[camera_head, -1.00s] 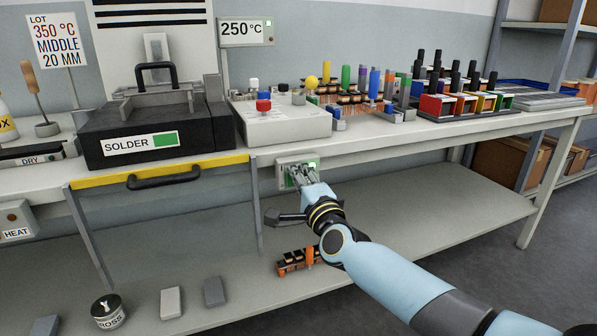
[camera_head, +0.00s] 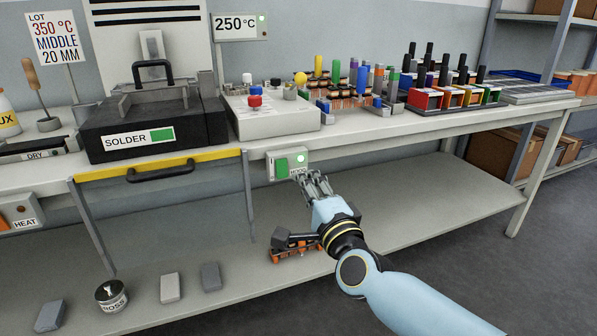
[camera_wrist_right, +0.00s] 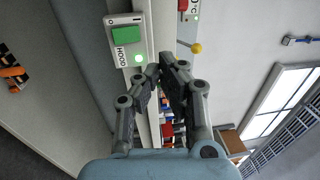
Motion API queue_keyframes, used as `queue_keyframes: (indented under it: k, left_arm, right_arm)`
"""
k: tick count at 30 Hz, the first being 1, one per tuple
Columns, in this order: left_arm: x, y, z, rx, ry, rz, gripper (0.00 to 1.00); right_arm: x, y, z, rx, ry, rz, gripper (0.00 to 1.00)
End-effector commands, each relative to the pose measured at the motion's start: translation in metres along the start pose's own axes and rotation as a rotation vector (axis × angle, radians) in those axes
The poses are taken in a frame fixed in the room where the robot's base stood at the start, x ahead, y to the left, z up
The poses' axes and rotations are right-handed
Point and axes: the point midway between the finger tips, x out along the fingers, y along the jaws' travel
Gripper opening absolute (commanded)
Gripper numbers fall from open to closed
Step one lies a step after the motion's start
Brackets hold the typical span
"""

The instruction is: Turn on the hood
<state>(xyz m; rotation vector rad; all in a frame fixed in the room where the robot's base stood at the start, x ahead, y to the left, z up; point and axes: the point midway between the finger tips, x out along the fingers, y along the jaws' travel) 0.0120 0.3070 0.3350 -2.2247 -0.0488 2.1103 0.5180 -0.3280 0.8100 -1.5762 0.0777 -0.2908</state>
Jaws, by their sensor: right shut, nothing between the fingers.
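The hood switch box (camera_head: 287,164) is mounted under the front edge of the bench. It has a green rocker or button (camera_head: 281,168) and a lit green lamp (camera_head: 300,158). In the right wrist view the box labelled HOOD (camera_wrist_right: 124,40) shows the same green button (camera_wrist_right: 125,34) and glowing lamp (camera_wrist_right: 138,59). My right gripper (camera_head: 312,176) is shut and empty, just in front of and to the lower right of the box. A small gap seems to separate its fingertips (camera_wrist_right: 160,70) from the box. My left gripper is not in view.
The bench (camera_head: 345,138) carries a black SOLDER unit (camera_head: 150,130), a white button box (camera_head: 275,115) and coloured parts on the right. A HEAT box (camera_head: 22,212) is at the left. The lower shelf (camera_head: 420,195) holds grey blocks and an orange-black part, with free room right.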

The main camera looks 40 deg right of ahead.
Motion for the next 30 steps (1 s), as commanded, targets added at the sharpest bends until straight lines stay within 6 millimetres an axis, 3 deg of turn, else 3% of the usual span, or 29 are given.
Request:
queue_keyframes:
  k: [6, 14, 25, 28, 30]
  left_arm:
    - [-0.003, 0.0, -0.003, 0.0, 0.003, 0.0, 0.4]
    - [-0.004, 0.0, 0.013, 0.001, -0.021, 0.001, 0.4]
    - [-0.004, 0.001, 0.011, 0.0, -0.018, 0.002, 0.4]
    - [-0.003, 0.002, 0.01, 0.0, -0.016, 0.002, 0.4]
    - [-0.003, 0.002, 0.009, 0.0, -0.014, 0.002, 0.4]
  right_arm:
    - [-0.019, -0.007, 0.0, 0.0, 0.0, -0.001, 0.0]
    - [-0.021, -0.007, 0.0, 0.0, 0.0, -0.001, 0.0]
    - [-0.022, -0.006, 0.0, -0.001, 0.0, 0.003, 0.0]
    - [-0.032, 0.013, -0.003, -0.012, 0.0, 0.042, 0.0]
    - [-0.045, 0.044, -0.005, -0.053, -0.008, 0.104, 0.0]
